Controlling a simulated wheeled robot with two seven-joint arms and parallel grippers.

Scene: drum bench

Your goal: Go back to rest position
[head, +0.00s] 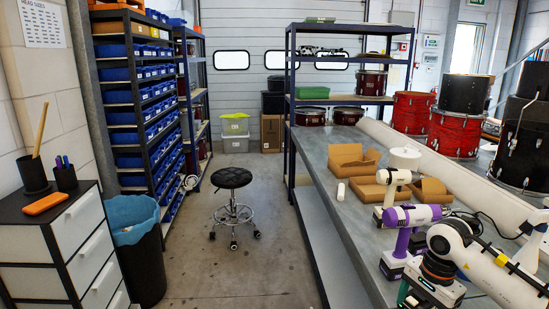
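No gripper of mine can be made out in the head view. No arm comes in from the left. A white jointed arm section with dark joints (490,268) fills the lower right corner over the bench; I cannot tell whether it is mine, and no fingers show on it. The workbench (345,205) runs along the right side. On it stand a purple drill-like tool (409,217) and a cream one (392,180) behind it.
A black stool (232,178) stands in the aisle. A bin (140,255) and drawer cabinet (85,235) stand left.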

